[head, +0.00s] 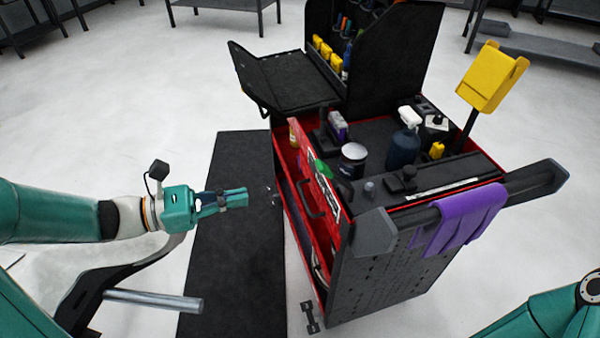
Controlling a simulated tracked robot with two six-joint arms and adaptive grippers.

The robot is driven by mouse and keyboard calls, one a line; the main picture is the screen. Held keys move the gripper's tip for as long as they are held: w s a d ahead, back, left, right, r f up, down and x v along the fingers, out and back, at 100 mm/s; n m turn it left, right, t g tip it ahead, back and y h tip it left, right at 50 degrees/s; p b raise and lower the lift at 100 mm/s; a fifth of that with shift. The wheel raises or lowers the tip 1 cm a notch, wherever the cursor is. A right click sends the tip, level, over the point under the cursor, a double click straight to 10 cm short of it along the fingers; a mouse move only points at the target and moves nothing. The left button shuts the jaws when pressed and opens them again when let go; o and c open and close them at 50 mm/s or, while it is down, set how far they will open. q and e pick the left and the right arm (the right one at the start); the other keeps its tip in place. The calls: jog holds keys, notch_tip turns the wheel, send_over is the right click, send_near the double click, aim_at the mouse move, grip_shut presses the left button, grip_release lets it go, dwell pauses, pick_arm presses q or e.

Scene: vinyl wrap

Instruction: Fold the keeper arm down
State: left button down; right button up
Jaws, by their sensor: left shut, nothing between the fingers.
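A dark rail (482,206) runs along the near top side of the tool cart (385,275), with a purple cloth or film (462,214) draped over it. A dark angular end piece (375,234) stands at the rail's left end, and another (549,178) at its right end. I cannot tell which part is the keeper arm. My left gripper (244,196) is shut and empty, pointing right, over the dark mat and left of the cart's drawer front, apart from it. My right arm shows at the bottom right corner, but its gripper is out of frame.
The cart top holds a spray bottle (404,146), a dark can (352,160) and small items. A yellow holder (490,77) stands on a post at the back right. A black side shelf (285,82) juts left. A dark mat (240,285) lies left of the cart; open floor surrounds it.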

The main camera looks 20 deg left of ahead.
pick_arm(q)
send_near(335, 176)
notch_tip(335, 176, down, 3)
jog(key=w, duration=0.2)
jog(key=shift+w+d+r+p, duration=0.2)
jog(key=shift+w+d+r, duration=0.3)
jog(key=shift+d+r, duration=0.15)
jog(key=shift+w+d+r+p, duration=0.2)
jog(key=shift+w+d+r, duration=0.3)
jog(key=shift+d, duration=0.3)
